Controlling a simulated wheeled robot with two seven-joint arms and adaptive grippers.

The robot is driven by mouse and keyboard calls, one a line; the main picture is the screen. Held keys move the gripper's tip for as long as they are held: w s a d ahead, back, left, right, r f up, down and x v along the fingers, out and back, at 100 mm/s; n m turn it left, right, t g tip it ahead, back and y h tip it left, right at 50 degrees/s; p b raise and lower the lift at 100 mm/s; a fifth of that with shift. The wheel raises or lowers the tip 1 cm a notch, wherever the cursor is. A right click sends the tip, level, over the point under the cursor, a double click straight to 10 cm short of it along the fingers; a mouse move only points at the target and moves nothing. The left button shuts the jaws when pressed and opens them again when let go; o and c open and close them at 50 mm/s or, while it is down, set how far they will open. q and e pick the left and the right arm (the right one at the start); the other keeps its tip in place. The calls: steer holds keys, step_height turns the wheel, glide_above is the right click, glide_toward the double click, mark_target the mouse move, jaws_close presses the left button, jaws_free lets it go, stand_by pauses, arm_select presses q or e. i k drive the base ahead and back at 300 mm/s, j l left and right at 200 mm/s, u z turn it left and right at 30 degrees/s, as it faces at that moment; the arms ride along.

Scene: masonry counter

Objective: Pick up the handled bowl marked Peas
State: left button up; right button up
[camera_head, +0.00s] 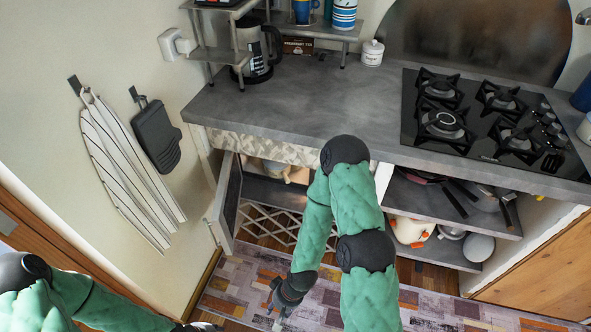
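No bowl with a readable Peas mark shows. A white rounded vessel with orange parts (410,231) sits low in the open right part of the cabinet; I cannot read any marking on it. My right gripper (276,312) points down over the rug in front of the cabinet, apart from the counter and shelves. It is small and dark, and I cannot tell whether its fingers are open. My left arm comes in at the bottom left; its gripper (197,327) is mostly cut off by the bottom edge.
The grey counter (300,105) is mostly bare, with a gas hob (490,125) at right and a coffee maker (257,55) at the back left. A cabinet door (226,205) stands open. Pans (480,195) lie on the right shelf. My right arm hides the cabinet's middle.

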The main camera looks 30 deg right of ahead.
mark_target(283, 174)
steer(key=i+z, duration=0.1)
steer(key=z, duration=0.35)
steer(key=i+l+z, duration=0.1)
steer(key=z, duration=0.35)
steer(key=i+z, duration=0.2)
steer(key=z, duration=0.3)
